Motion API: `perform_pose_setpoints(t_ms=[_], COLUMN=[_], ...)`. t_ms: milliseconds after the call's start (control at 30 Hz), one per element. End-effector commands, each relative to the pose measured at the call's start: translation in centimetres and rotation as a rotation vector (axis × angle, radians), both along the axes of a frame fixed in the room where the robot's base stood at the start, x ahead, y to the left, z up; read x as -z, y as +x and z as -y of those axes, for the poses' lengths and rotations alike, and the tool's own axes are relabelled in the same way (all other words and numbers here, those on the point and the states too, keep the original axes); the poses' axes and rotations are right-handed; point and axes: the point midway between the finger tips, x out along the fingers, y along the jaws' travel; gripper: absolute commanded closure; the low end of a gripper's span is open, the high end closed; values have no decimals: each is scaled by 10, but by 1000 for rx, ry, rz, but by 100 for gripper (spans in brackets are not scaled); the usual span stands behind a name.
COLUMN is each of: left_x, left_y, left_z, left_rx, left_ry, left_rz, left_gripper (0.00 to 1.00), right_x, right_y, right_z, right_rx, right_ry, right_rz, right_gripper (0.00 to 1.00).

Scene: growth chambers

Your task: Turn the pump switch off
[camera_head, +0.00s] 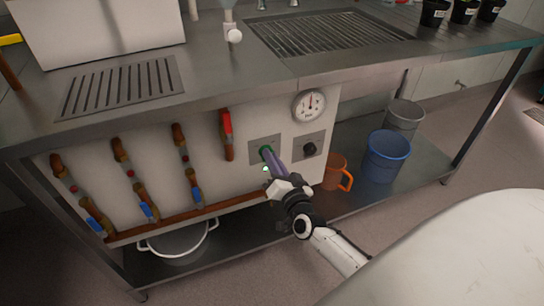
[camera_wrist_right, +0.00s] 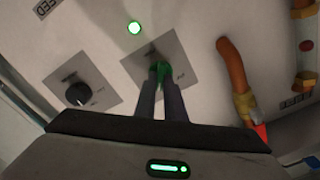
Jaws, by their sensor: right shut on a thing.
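The pump switch (camera_head: 264,149) looks to be the small green knob on a grey square plate (camera_head: 256,142) on the white panel under the bench. In the right wrist view the green knob (camera_wrist_right: 159,68) sits between the fingertips. My right gripper (camera_head: 269,155) reaches it from the front right and is shut on it; the gripper also shows in the wrist view (camera_wrist_right: 160,78). The fingers hide part of the knob, so I cannot tell its exact angle. A green lamp (camera_head: 266,168) beside the plate is lit. My left gripper is not in view.
A black knob (camera_head: 309,149) on its own plate and a round gauge (camera_head: 309,105) are close on the right. Copper pipes with red and blue valve handles (camera_head: 226,122) run on the left. An orange jug (camera_head: 334,172) and a blue bucket (camera_head: 386,157) stand on the lower shelf.

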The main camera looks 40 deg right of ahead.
Motion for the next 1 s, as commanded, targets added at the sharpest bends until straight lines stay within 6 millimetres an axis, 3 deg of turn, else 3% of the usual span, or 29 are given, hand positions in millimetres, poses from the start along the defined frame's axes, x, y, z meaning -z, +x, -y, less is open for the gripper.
perform_pose_setpoints(t_ms=[700, 1000], left_x=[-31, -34], left_y=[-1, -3], left_z=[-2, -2], left_rx=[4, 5], left_ry=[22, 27], left_rz=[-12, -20], left_gripper=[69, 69], right_x=[-3, -1], right_y=[1, 1], right_z=[-5, -7], right_rx=[0, -1], right_ry=[-637, -914], right_rz=[-155, -222], right_gripper=[100, 100])
